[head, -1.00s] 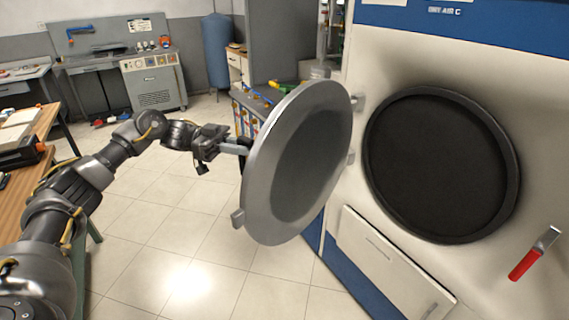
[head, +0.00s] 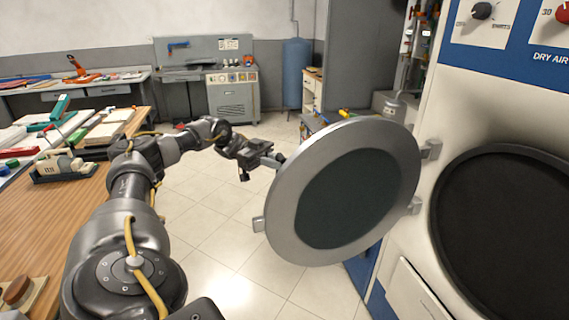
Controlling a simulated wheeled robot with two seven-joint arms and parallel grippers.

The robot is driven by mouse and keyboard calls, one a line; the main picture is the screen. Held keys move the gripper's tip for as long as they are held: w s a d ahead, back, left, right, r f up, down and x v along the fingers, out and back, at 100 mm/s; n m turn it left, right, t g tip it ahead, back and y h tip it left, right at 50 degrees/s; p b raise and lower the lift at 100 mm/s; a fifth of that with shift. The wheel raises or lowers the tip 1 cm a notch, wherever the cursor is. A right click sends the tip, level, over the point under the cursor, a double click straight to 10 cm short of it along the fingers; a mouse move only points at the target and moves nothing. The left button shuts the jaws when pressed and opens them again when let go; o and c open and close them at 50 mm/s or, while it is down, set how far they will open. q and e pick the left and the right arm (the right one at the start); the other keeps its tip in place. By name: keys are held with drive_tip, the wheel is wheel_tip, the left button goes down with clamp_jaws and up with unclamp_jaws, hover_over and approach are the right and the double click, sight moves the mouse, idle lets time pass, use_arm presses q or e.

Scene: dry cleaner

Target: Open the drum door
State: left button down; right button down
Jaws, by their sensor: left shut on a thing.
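The round grey drum door (head: 283,225) with a dark glass middle stands swung wide away from the machine, joined by hinges on its right side. The dark round drum opening (head: 505,235) in the white machine front is uncovered at the right edge. My left gripper (head: 272,161) is at the door's outer side, near its left upper rim, shut on a part of the door. The door hides the fingertips and the part they hold. My right gripper is not in view.
A wooden table (head: 75,225) with tools and boxes stands to the left, close to my left arm. Tiled floor (head: 215,245) is clear between table and door. A grey cabinet (head: 362,70) and a blue tank (head: 297,72) stand behind.

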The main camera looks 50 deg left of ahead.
use_arm(q)
drive_tip(key=c, duration=1.4)
unclamp_jaws()
drive_tip(key=shift+a, duration=0.15)
drive_tip(key=v, duration=1)
drive_tip(key=shift+a+b, duration=0.3)
drive_tip(key=shift+s, duration=0.1)
drive_tip(key=shift+d+f, duration=0.1)
drive_tip(key=shift+d, duration=0.05)
